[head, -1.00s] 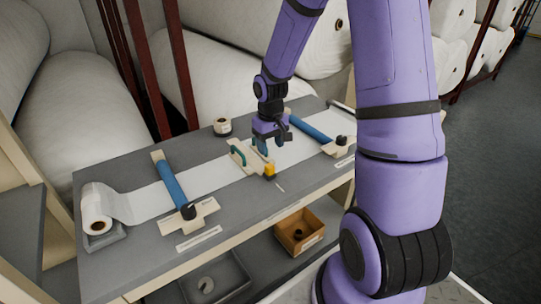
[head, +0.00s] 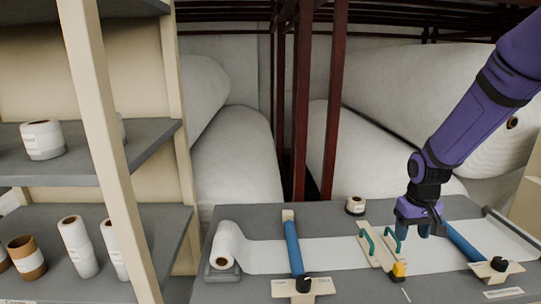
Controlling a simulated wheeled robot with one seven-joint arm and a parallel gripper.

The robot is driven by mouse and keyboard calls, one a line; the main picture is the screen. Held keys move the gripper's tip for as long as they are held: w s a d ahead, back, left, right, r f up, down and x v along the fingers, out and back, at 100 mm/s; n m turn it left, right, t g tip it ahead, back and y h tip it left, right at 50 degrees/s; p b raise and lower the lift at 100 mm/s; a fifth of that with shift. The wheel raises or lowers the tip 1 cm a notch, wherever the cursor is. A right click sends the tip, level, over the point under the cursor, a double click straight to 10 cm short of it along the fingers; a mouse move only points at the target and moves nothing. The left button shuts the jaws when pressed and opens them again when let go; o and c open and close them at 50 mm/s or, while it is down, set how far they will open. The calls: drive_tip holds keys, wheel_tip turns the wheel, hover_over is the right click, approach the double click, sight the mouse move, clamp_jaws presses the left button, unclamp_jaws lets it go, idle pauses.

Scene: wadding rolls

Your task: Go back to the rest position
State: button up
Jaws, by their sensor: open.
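My gripper (head: 414,234) hangs over the right half of the workbench (head: 255,212), its fingers pointing down and apart. It is beside a cream block with two green handles (head: 378,250) and a yellow end piece (head: 399,270). Nothing shows between the fingers. My purple arm comes in from the upper right. A white wadding strip (head: 335,254) runs across the bench from a white roll (head: 226,246) at the left.
A small roll (head: 356,206) stands at the back. Shelves (head: 95,150) with rolls rise at the left. Dark red posts (head: 333,110) and big white rolls (head: 235,150) are behind.

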drive_tip(key=s+a+r+t, duration=0.2)
drive_tip(key=s+a+r, duration=0.2)
drive_tip(key=s+r, duration=0.7)
drive_tip(key=s+a+r+t, duration=0.3)
drive_tip(key=s+a+r, duration=0.1)
drive_tip(key=s+r, duration=0.8)
drive_tip(key=shift+a, duration=0.35)
drive_tip(key=shift+w, duration=0.1)
idle(1.7)
